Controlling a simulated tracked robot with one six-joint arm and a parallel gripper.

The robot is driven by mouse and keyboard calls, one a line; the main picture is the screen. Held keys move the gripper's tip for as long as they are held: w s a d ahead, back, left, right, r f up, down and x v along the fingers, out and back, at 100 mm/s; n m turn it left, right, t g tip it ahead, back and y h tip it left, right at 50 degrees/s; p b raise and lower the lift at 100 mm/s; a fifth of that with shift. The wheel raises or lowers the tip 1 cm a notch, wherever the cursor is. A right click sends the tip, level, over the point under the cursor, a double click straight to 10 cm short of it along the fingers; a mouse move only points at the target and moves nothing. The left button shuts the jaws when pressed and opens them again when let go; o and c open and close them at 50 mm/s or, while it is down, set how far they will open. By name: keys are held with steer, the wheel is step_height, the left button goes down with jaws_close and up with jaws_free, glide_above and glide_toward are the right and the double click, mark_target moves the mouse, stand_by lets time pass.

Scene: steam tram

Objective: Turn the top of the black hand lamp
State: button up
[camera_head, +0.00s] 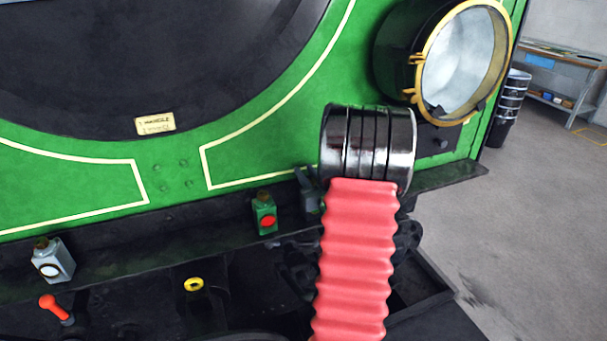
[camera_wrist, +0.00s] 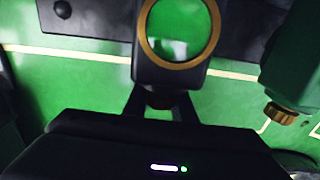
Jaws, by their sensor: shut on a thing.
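The black hand lamp (camera_wrist: 172,72) shows at the top middle of the wrist view, with a gold-ringed green lens. Its top points towards my gripper (camera_wrist: 160,102). My two fingers are shut on this top, one on each side, and the top is mostly hidden between them. In the head view, my red-sleeved arm and its black wrist hide most of this spot. A dark shape shows just left of the wrist, but I cannot tell lamp from fingers there.
A green lamp (camera_head: 265,216) with a red lens and brass cap stands left of my wrist. It also shows at the right in the wrist view (camera_wrist: 290,65). A silver lamp (camera_head: 52,262) stands further left. A large gold-rimmed headlamp (camera_head: 462,60) is at the upper right.

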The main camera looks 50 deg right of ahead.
steer(key=shift+s+d+m+g+h, duration=0.15)
steer(key=shift+m+g+h, duration=0.6)
steer(key=shift+h, duration=0.15)
steer(key=shift+s+d+m+g+h, duration=0.1)
steer(key=shift+d+m+g+h, duration=0.1)
steer(key=shift+m+g+h, duration=0.6)
steer(key=shift+s+d+m+g+h, duration=0.15)
steer(key=shift+m+g+h, duration=0.45)
steer(key=shift+h, duration=0.4)
steer(key=o, duration=1.1)
steer(key=shift+s, duration=0.1)
